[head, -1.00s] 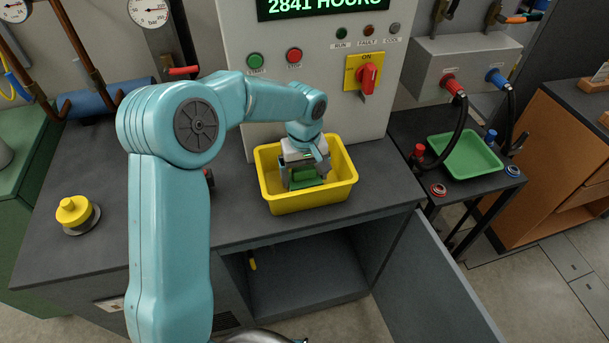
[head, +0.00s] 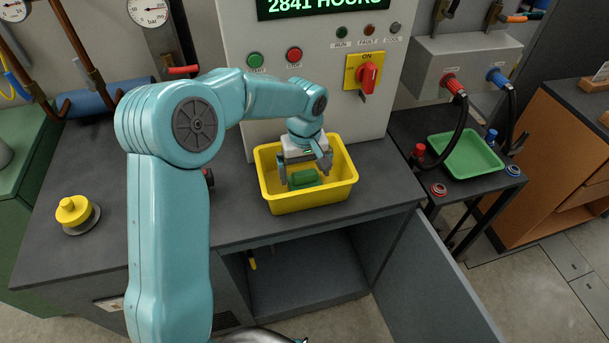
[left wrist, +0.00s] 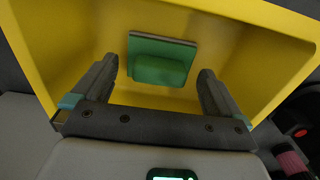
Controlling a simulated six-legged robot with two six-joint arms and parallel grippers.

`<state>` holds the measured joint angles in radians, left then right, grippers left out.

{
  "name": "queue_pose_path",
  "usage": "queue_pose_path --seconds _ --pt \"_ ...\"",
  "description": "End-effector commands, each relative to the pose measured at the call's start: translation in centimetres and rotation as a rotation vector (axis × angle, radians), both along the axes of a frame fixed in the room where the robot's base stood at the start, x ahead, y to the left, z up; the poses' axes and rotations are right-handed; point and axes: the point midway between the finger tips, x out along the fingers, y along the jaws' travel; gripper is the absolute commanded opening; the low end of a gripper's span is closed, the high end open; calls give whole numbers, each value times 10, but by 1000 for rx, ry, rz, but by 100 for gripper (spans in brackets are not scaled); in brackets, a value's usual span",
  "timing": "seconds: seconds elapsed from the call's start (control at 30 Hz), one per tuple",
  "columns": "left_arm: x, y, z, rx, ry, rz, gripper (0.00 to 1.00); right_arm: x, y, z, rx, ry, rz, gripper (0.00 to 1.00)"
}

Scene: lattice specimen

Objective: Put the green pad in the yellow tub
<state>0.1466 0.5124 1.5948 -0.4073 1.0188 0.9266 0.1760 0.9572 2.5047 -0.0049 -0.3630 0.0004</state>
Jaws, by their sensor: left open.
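The yellow tub (head: 312,196) stands on the dark bench top in front of the grey control panel. The green pad (head: 304,178) lies inside the tub. In the left wrist view the pad (left wrist: 160,66) shows against the tub's yellow inside (left wrist: 235,50), with a greyish plate edge along it. My left gripper (head: 305,178) reaches down into the tub, over the pad. It is open, and in the left wrist view its two fingers (left wrist: 158,88) stand apart on either side of the pad, with gaps between. My right gripper is not in view.
A yellow knob on a round base (head: 75,213) stands at the bench's left. A green tray (head: 466,157) sits on the side table at right, near hoses. The panel with a red switch (head: 368,77) rises behind the tub. A cabinet door (head: 430,275) hangs open below.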

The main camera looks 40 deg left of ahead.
Motion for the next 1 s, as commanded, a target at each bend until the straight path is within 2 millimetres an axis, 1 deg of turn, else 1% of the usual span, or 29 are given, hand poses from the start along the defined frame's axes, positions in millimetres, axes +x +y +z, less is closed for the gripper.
queue_pose_path --seconds 0.03,0.2,0.3,0.4,0.5,0.6,1.0 --pt "1 0 13 0 -6 1 100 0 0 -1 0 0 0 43" --pt "1 0 54 0 -6 0 100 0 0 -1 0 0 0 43" --pt "0 0 73 0 -4 0 100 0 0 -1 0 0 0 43" --pt "0 0 88 -1 -2 0 100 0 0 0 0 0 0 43" --pt "0 0 95 -1 -2 1 100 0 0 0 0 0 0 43" --pt "0 0 98 -2 1 0 100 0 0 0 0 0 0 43" --pt "0 0 98 -1 1 0 100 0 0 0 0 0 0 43"
